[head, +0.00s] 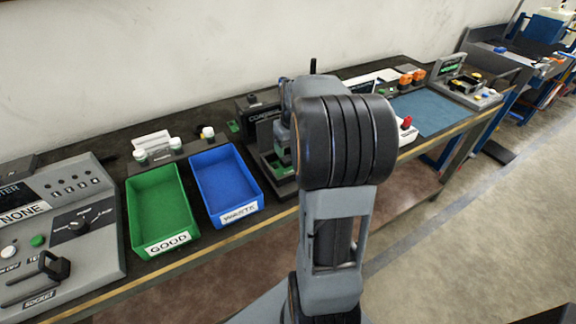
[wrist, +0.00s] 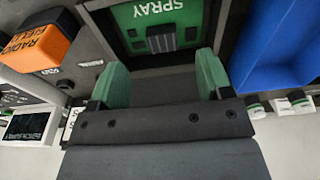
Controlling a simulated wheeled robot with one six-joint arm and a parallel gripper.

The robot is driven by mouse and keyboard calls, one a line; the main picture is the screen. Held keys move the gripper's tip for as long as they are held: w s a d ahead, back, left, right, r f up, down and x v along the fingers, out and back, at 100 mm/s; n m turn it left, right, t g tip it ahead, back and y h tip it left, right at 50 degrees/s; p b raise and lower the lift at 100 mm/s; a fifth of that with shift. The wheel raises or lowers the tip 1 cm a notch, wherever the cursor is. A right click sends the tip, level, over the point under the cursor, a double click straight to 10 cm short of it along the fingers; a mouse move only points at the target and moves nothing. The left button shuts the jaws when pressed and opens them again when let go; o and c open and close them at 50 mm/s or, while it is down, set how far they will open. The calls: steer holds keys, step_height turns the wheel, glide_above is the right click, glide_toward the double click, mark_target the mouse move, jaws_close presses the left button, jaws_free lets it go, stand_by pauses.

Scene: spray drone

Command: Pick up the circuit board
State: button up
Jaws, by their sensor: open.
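The circuit board (wrist: 185,18), a green board marked SPRAY with dark parts on it, is at the top of the wrist view, partly cut off by the frame edge. It lies in a dark tray or fixture. My gripper (wrist: 161,64) has two green-padded fingers spread apart with nothing between them. The board appears just beyond the fingertips, with no visible contact. In the head view my arm hides much of this spot; a dark tray (head: 284,190) with green in it shows beside the arm.
The blue WASTE bin (head: 226,183) and green GOOD bin (head: 157,205) stand left of the arm; both look empty. The blue bin's wall is close right in the wrist view (wrist: 262,62). An orange radio block (wrist: 38,45) is at left there. A blue mat (head: 428,112) lies clear.

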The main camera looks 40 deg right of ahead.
mark_target(289, 161)
steer(key=shift+w+f, duration=0.2)
steer(key=shift+f, duration=1.45)
steer(key=shift+w+f, duration=0.2)
steer(key=shift+f, duration=1.4)
steer(key=shift+c, duration=0.4)
steer(key=c, duration=0.9)
steer(key=shift+c, duration=0.3)
steer(key=shift+r, duration=0.15)
